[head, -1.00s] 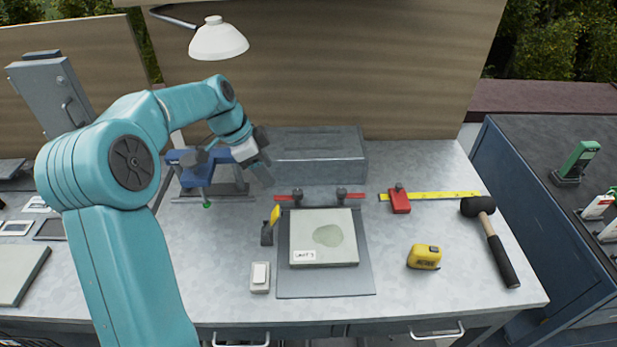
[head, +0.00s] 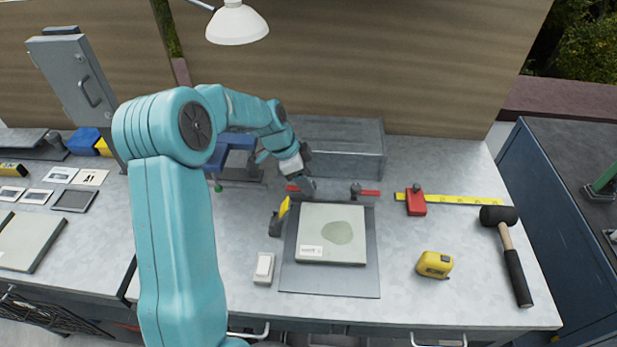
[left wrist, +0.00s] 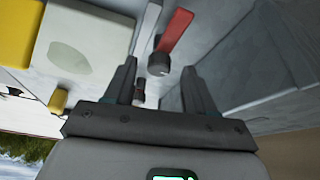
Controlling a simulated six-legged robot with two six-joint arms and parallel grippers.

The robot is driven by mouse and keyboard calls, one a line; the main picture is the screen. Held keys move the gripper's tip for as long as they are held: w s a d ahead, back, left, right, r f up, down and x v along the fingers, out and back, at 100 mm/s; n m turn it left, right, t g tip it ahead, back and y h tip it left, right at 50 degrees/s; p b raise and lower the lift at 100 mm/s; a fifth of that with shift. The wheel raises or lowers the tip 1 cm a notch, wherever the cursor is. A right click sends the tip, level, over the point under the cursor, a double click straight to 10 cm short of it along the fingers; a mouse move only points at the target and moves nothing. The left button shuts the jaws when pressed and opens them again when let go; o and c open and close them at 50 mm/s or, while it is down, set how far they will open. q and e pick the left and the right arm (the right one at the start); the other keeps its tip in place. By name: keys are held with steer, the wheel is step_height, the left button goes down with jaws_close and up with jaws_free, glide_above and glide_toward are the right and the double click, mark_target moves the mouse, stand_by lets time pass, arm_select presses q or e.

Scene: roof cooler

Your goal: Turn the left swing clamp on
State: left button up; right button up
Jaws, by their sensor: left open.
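The left swing clamp (head: 292,188) is at the back left edge of the grey base plate; its red arm points left, and my gripper partly hides it. In the left wrist view its red arm (left wrist: 175,30) and dark round knob (left wrist: 159,65) show large. My left gripper (head: 309,188) is open and empty at this clamp. In the left wrist view its fingertips (left wrist: 159,75) stand apart with the knob between them in the picture; I see no contact. The right swing clamp (head: 356,189) has its red arm pointing right. My right gripper is not in view.
A light panel (head: 315,225) with a greenish patch lies on the base plate (head: 330,283). A grey metal box (head: 335,145) stands close behind the clamps. A yellow-handled clamp (head: 280,217) is left of the panel. A tape measure (head: 434,264) and mallet (head: 508,250) lie right.

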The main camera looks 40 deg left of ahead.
arm_select(q)
steer(key=shift+d+f, duration=0.1)
steer(key=shift+f, duration=0.25)
steer(key=shift+w+d+f, duration=0.15)
steer(key=shift+w+d, duration=0.05)
steer(key=shift+w, duration=0.05)
steer(key=shift+a, duration=0.1)
steer(key=c, duration=0.6)
jaws_close()
